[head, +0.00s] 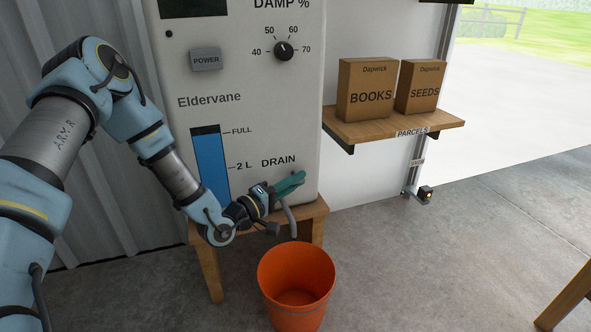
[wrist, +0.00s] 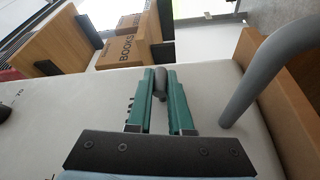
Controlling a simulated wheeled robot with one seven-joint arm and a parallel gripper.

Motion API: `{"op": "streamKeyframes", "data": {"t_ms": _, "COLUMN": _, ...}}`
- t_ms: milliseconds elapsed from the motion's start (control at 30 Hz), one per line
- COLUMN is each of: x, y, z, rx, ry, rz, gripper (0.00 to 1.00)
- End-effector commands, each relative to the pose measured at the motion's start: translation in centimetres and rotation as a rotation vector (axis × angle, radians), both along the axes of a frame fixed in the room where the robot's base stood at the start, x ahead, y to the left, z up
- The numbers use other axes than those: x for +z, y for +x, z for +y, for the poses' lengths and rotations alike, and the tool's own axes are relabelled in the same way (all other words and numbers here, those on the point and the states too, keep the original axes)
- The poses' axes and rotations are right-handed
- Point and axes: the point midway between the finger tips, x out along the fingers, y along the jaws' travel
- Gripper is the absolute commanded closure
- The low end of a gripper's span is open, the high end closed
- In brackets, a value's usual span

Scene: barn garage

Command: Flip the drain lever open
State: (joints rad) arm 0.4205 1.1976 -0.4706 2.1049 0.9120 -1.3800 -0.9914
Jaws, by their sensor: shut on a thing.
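The drain lever (wrist: 160,82) is a small grey bar on the front of the white Eldervane machine (head: 235,122), below the DRAIN label. In the wrist view it lies between the two green fingers of my gripper (wrist: 161,90), which is shut on it. In the head view my gripper (head: 290,183) covers the lever, so its angle is hard to tell there. A curved grey drain spout (head: 289,215) hangs beside my gripper; it also shows large at the right of the wrist view (wrist: 262,75). The blue gauge (head: 211,165) reads just below FULL.
An orange bucket (head: 297,285) stands on the floor beneath the spout, with no water visible inside. The machine sits on a wooden stand (head: 311,218). A shelf (head: 385,124) to the right holds BOOKS and SEEDS boxes. Open floor lies right of the bucket.

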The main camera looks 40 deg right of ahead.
Motion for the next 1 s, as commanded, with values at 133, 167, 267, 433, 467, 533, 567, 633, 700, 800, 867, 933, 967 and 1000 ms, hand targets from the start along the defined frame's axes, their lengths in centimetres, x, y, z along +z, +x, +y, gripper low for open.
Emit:
{"op": "streamKeyframes", "data": {"t_ms": 133, "x": 1.5, "y": 0.1, "z": 0.1, "rx": 0.004, "ry": 0.045, "rz": 0.122, "gripper": 1.0}}
{"op": "streamKeyframes", "data": {"t_ms": 167, "x": 1.6, "y": 0.1, "z": 0.1, "rx": 0.003, "ry": 0.054, "rz": 0.146, "gripper": 1.0}}
{"op": "streamKeyframes", "data": {"t_ms": 267, "x": 1.8, "y": 0.2, "z": 0.0, "rx": 0.003, "ry": 0.083, "rz": 0.221, "gripper": 1.0}}
{"op": "streamKeyframes", "data": {"t_ms": 433, "x": 2.1, "y": 0.3, "z": 0.0, "rx": 0.002, "ry": 0.124, "rz": 0.328, "gripper": 1.0}}
{"op": "streamKeyframes", "data": {"t_ms": 467, "x": 2.1, "y": 0.4, "z": 0.0, "rx": 0.003, "ry": 0.13, "rz": 0.343, "gripper": 1.0}}
{"op": "streamKeyframes", "data": {"t_ms": 533, "x": 2.1, "y": 0.4, "z": -0.1, "rx": 0.003, "ry": 0.144, "rz": 0.375, "gripper": 1.0}}
{"op": "streamKeyframes", "data": {"t_ms": 567, "x": 2.2, "y": 0.4, "z": -0.1, "rx": 0.003, "ry": 0.147, "rz": 0.387, "gripper": 1.0}}
{"op": "streamKeyframes", "data": {"t_ms": 633, "x": 2.2, "y": 0.4, "z": -0.1, "rx": 0.002, "ry": 0.157, "rz": 0.412, "gripper": 1.0}}
{"op": "streamKeyframes", "data": {"t_ms": 700, "x": 2.2, "y": 0.5, "z": -0.1, "rx": 0.003, "ry": 0.164, "rz": 0.432, "gripper": 1.0}}
{"op": "streamKeyframes", "data": {"t_ms": 800, "x": 2.2, "y": 0.5, "z": -0.1, "rx": 0.003, "ry": 0.172, "rz": 0.45, "gripper": 1.0}}
{"op": "streamKeyframes", "data": {"t_ms": 867, "x": 2.2, "y": 0.5, "z": -0.1, "rx": 0.002, "ry": 0.176, "rz": 0.457, "gripper": 1.0}}
{"op": "streamKeyframes", "data": {"t_ms": 933, "x": 2.1, "y": 0.5, "z": -0.2, "rx": 0.002, "ry": 0.178, "rz": 0.463, "gripper": 1.0}}
{"op": "streamKeyframes", "data": {"t_ms": 967, "x": 2.1, "y": 0.5, "z": -0.2, "rx": 0.002, "ry": 0.178, "rz": 0.464, "gripper": 1.0}}
{"op": "streamKeyframes", "data": {"t_ms": 1000, "x": 2.1, "y": 0.5, "z": -0.2, "rx": 0.002, "ry": 0.179, "rz": 0.465, "gripper": 1.0}}
